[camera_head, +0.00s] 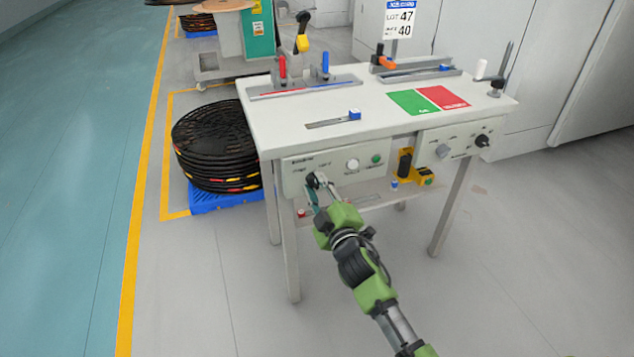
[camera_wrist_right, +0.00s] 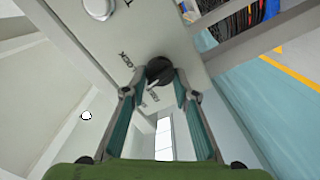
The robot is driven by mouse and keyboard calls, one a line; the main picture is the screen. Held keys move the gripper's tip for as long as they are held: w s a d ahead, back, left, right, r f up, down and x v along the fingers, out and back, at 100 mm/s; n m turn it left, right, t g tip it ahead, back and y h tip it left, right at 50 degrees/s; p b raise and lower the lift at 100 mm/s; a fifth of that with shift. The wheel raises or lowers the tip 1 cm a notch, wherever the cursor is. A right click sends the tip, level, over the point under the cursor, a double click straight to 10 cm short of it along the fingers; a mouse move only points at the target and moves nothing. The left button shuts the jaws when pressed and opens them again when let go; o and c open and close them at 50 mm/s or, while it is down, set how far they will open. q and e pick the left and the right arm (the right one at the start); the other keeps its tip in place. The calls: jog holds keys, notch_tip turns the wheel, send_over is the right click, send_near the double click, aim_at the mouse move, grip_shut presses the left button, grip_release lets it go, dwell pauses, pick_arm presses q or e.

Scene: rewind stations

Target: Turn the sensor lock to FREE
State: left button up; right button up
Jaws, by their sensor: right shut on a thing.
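The sensor lock looks to be the round black knob (camera_wrist_right: 158,71) on the pale front panel (camera_head: 297,172) under the left part of the table. My right gripper (camera_head: 317,183) reaches up to this panel from below. In the wrist view my right gripper (camera_wrist_right: 155,86) has its two teal fingers on either side of the knob, shut on it. A small pale mark shows at the knob's edge; which position it points to cannot be told. In the head view the fingertips mostly hide the knob. My left gripper is not in view.
The same panel holds a white round button (camera_head: 352,165) and a green button (camera_head: 377,159). A second panel (camera_head: 455,140) with a dark knob (camera_head: 482,141) is to the right. A yellow-and-black tool (camera_head: 407,166) hangs between them. Stacked black reels (camera_head: 217,145) stand at left.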

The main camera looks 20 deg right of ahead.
jog(key=n, duration=0.3)
jog(key=shift+n+p, duration=0.3)
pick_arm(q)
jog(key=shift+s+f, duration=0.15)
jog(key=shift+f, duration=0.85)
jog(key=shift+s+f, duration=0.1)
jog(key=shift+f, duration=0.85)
pick_arm(e)
jog(key=shift+n, duration=1.7)
jog(key=o, duration=1.1)
jog(key=shift+f, duration=0.1)
jog(key=s, duration=1.2)
jog(key=shift+d, duration=0.15)
